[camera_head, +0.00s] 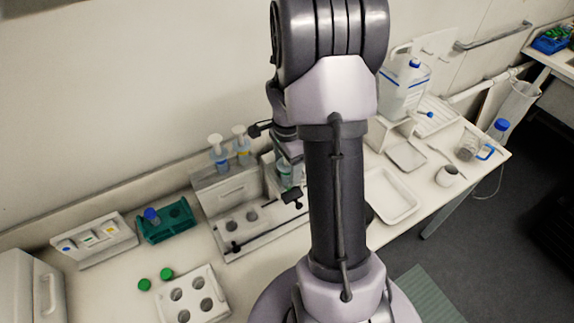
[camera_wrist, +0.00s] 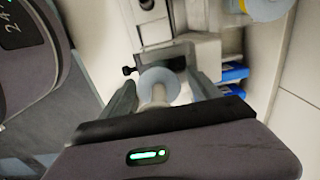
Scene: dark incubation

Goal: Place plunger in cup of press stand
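The press stand (camera_head: 232,192) is a grey metal frame left of my arm in the head view, with two round holes in its lower plate. Two white-topped plungers (camera_head: 217,150) with bluish lower parts stand at its back. My gripper (camera_head: 288,182) is just right of them, partly hidden by my arm, with a greenish clear part at it. In the wrist view my gripper (camera_wrist: 163,90) has its fingers spread either side of a pale round disc with a white stem (camera_wrist: 158,92), apparently a plunger. A gap shows beside the disc. The cup cannot be made out clearly.
A green rack (camera_head: 166,222) and a white card holder (camera_head: 95,240) stand at the left. A white holed block (camera_head: 190,298) and two green caps (camera_head: 155,279) are in front. A white tray (camera_head: 390,198) and a blue-capped jug (camera_head: 405,90) are right of my arm.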

